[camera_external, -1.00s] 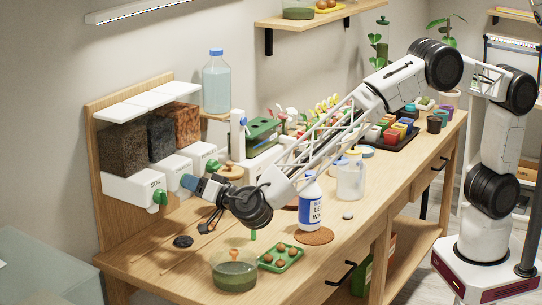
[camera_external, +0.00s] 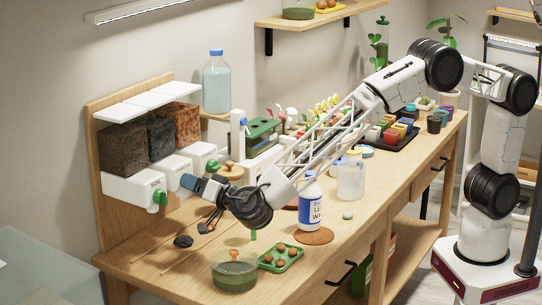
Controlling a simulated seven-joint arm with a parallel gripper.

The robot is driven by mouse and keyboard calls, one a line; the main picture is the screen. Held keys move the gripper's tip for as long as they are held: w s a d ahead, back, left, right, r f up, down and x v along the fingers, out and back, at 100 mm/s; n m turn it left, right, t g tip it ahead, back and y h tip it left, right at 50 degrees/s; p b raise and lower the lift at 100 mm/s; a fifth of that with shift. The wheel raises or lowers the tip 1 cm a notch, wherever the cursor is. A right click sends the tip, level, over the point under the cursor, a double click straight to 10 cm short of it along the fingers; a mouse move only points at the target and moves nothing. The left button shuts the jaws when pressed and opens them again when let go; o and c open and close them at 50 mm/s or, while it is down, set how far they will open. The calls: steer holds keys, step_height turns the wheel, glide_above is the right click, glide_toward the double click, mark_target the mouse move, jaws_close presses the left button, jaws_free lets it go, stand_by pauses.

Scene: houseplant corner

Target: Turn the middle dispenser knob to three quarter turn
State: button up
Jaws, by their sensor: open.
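The dispenser (camera_external: 132,188) has three white-fronted units side by side on a wooden back board, the left one marked SOIL. The left green knob (camera_external: 159,197) and the right green knob (camera_external: 213,165) are visible. My gripper (camera_external: 190,182) is right in front of the middle unit, at the place of its knob. It is open, but its fingers are small and mostly hidden, so I cannot tell whether they are around the knob or touching it, nor how the knob is turned.
A glass bowl (camera_external: 235,272), a green tray (camera_external: 281,257) and a blue-labelled bottle (camera_external: 311,202) stand nearer the front. A large water bottle (camera_external: 216,82) stands behind. The table's left front is mostly clear.

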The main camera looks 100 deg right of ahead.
steer(key=v, duration=0.7)
steer(key=shift+s+a, duration=0.25)
steer(key=shift+s, duration=0.05)
steer(key=s+d+r+n+g+y, duration=0.1)
steer(key=s+d+r+n+g, duration=0.2)
steer(key=s, duration=0.5)
steer(key=s+d+r+g+y, duration=0.1)
steer(key=s+d+r+g, duration=0.35)
steer(key=s, duration=0.35)
steer(key=s+d+r+n+g+y, duration=0.1)
steer(key=s+d+r+n+g, duration=0.25)
steer(key=s, duration=0.55)
steer(key=s+a+n+y, duration=0.1)
steer(key=s+n+y, duration=0.2)
steer(key=s, duration=0.8)
steer(key=s+a+f+n+y, duration=0.1)
steer(key=s+a+n+y, duration=0.1)
steer(key=s, duration=0.9)
steer(key=s+a+n+y, duration=0.2)
steer(key=s+n+y, duration=0.2)
steer(key=s, duration=0.8)
steer(key=shift+f+y, duration=0.4)
steer(key=shift+y, duration=0.5)
